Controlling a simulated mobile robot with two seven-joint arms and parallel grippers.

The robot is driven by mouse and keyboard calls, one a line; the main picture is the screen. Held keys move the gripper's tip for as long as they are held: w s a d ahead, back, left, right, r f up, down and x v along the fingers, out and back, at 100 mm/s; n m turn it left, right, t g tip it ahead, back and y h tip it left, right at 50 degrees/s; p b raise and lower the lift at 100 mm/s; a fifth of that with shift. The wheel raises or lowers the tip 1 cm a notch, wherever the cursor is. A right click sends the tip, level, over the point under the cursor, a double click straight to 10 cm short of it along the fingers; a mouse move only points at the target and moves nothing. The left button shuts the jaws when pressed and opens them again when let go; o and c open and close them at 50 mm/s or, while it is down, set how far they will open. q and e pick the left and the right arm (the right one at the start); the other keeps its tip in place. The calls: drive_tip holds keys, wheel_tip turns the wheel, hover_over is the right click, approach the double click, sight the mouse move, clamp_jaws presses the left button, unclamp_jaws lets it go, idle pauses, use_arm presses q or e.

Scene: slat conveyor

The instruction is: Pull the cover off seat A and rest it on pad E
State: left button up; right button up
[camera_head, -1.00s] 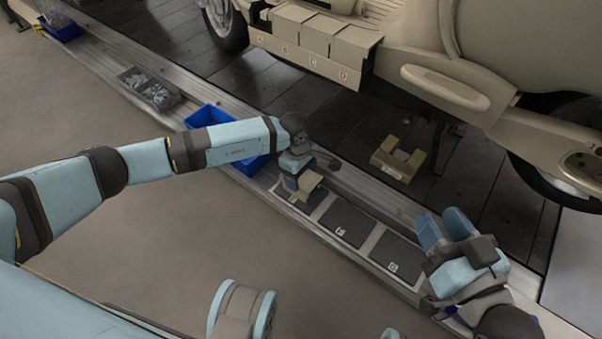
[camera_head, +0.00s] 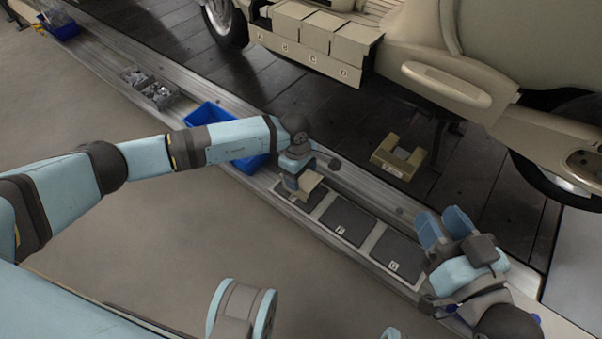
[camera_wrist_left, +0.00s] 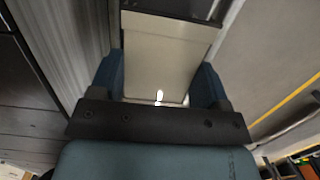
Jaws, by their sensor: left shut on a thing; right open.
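My left gripper (camera_head: 297,188) is shut on a cream box-like cover (camera_head: 310,184) above pad E (camera_head: 286,189), the leftmost dark pad in the row. The cover also shows between the blue fingers in the left wrist view (camera_wrist_left: 165,62), with a dark surface just beyond it. I cannot tell whether the cover touches the pad. Arm and cover hide most of pad E and its label. Seat A (camera_head: 262,14) on the vehicle has no cover on it, while the seats beside it wear cream covers. My right gripper (camera_head: 443,226) is open and empty at the right.
Pad F (camera_head: 346,221) and pad G (camera_head: 396,256) lie bare along the rail. A blue bin (camera_head: 210,115) and a grey parts tray (camera_head: 150,87) stand to the left. A cream U-shaped piece (camera_head: 398,158) lies on the slats. The vehicle (camera_head: 470,60) fills the far side.

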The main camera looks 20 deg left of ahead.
drive_tip(key=shift+s+f, duration=0.1)
drive_tip(key=shift+f, duration=0.1)
use_arm(q)
drive_tip(key=shift+f, duration=0.15)
use_arm(e)
drive_tip(key=shift+s+f, duration=0.1)
drive_tip(key=shift+f, duration=0.2)
drive_tip(key=shift+r, duration=0.1)
use_arm(q)
drive_tip(key=o, duration=1.1)
use_arm(e)
drive_tip(key=shift+w+r, duration=0.2)
drive_tip(key=shift+r, duration=0.05)
